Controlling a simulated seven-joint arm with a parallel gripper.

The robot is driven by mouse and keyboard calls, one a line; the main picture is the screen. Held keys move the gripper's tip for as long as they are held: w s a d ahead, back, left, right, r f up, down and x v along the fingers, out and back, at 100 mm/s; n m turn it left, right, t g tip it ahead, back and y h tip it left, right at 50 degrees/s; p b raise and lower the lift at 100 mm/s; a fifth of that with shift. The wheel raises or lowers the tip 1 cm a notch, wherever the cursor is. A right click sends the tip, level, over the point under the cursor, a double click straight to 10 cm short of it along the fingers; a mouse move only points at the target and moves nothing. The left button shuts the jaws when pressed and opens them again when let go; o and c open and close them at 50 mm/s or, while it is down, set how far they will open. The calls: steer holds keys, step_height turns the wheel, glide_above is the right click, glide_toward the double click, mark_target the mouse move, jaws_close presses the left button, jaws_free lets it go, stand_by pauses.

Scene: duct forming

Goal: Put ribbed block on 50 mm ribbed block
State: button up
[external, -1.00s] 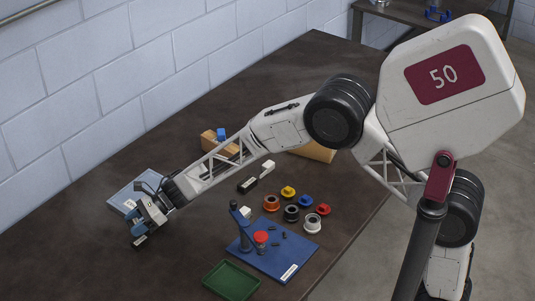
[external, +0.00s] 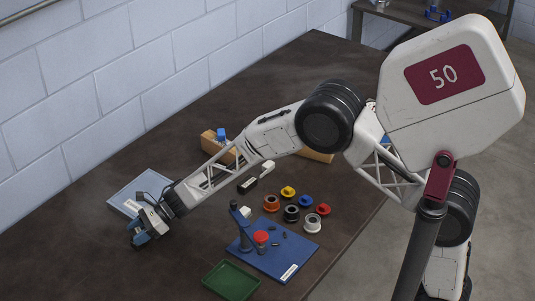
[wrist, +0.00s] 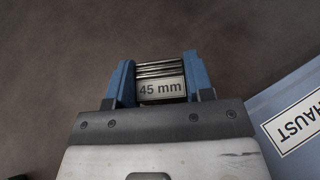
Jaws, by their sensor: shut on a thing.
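My gripper (wrist: 160,72) is shut on a metallic ribbed block (wrist: 161,91) with a "45 mm" label, held between the two blue fingers in the wrist view. In the external view my gripper (external: 140,239) is at the left of the table, just in front of a pale blue-grey panel (external: 128,188). The held block is too small to make out there. I cannot pick out the 50 mm ribbed block with certainty in either view.
The panel's "EXHAUST" label (wrist: 297,122) shows at the right of the wrist view. The table's left front is bare.

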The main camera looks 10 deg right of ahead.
steer(key=o, duration=1.1)
steer(key=shift+c, duration=0.2)
steer(key=shift+r, duration=0.15)
steer(key=v, duration=1.2)
steer(key=shift+w, duration=0.1)
